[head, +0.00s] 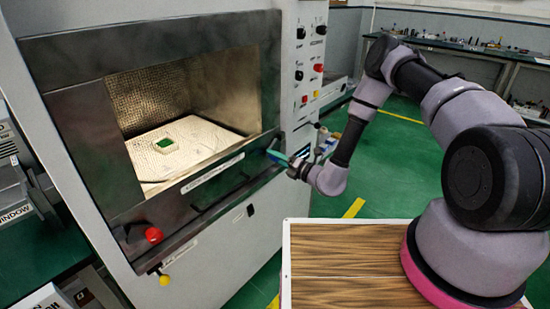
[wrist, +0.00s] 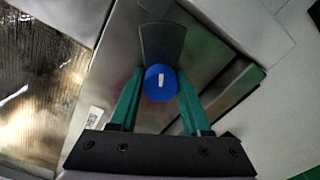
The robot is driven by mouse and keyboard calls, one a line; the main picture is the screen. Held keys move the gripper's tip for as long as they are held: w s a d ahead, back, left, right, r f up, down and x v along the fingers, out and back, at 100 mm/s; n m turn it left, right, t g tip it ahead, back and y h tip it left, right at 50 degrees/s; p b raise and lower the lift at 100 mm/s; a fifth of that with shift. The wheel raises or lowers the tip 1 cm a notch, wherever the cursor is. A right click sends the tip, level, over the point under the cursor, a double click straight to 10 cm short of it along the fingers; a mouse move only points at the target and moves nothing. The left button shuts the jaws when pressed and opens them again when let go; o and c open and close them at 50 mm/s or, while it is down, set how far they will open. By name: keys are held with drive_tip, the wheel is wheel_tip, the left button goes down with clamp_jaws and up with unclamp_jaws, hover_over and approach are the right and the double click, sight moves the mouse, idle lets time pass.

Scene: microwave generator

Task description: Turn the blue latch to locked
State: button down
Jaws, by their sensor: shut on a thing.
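The blue latch (wrist: 161,85) is a round blue knob with a white mark running roughly up and down in the wrist view. A dark curved plate (wrist: 161,40) shows just beyond it. My gripper (wrist: 160,90) has green fingers, one on each side of the knob, shut on it. In the head view my gripper (head: 276,156) is at the lower right corner of the microwave generator's front frame (head: 200,203). The knob cannot be made out there, as the gripper and arm end cover that spot.
A red knob (head: 153,235) and a yellow knob (head: 164,280) sit at the frame's lower left. A control panel (head: 309,60) rises above my gripper. Green floor lies open to the right.

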drive_tip(key=shift+c, duration=1.8)
unclamp_jaws()
drive_tip(key=shift+s+d, duration=0.1)
drive_tip(key=v, duration=1)
drive_tip(key=shift+s+d, duration=0.2)
drive_tip(key=shift+d, duration=0.05)
